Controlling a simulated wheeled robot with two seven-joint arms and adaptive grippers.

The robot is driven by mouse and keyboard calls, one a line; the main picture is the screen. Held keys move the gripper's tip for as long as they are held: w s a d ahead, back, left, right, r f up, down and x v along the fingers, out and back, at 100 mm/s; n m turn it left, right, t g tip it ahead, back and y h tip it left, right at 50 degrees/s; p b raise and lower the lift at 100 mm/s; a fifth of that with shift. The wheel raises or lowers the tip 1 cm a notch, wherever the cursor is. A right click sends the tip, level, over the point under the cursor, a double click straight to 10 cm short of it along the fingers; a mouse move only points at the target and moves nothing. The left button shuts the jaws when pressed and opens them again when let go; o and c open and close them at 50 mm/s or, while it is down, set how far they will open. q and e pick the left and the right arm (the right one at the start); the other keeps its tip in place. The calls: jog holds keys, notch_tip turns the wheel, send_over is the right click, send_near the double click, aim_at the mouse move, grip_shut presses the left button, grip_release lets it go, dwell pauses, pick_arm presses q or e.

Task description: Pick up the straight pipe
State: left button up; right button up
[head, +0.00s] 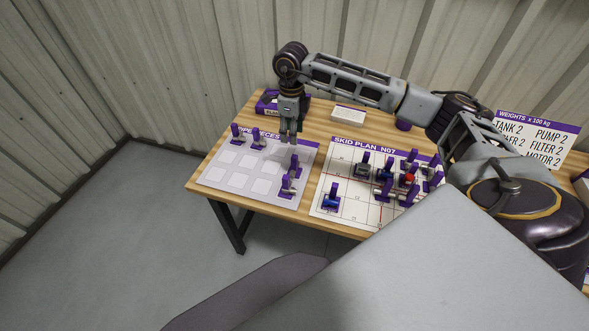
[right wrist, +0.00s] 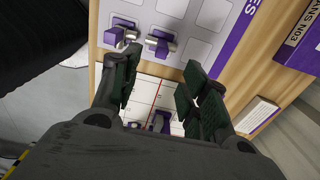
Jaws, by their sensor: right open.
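My right gripper (head: 289,136) points down over the back right part of the pieces sheet (head: 222,181). In the right wrist view its jaws (right wrist: 160,85) are apart with nothing between them. Two purple-and-grey pieces stand in the sheet's right column: a back piece (head: 294,164) and a front piece (head: 287,186). The right wrist view shows the back piece (right wrist: 161,43) and the front piece (right wrist: 116,37) beyond the fingertips. Two more purple pieces (head: 236,131) (head: 257,136) stand at the back left. I cannot tell which is the straight pipe. My left gripper is not in view.
The skid plan sheet (head: 330,171) lies to the right with several purple, blue and red parts on it. A purple box (head: 267,101) and a small white block (head: 348,114) stand behind. A weights sign (head: 537,138) stands at the back right.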

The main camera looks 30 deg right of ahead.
aim_at(294, 156)
jog(key=shift+f+p, duration=0.5)
jog(key=shift+f, duration=3.6)
jog(key=shift+s+d+f+p, duration=0.1)
jog(key=shift+d+f+p, duration=0.1)
jog(key=shift+f, duration=0.45)
jog(key=shift+w+d+f+p, duration=0.1)
jog(key=shift+f+p, duration=0.15)
jog(key=shift+f, duration=0.4)
jog(key=shift+s+d+f+p, duration=0.1)
jog(key=shift+f+p, duration=0.1)
jog(key=shift+f, duration=1.1)
jog(key=shift+c, duration=0.2)
grip_shut()
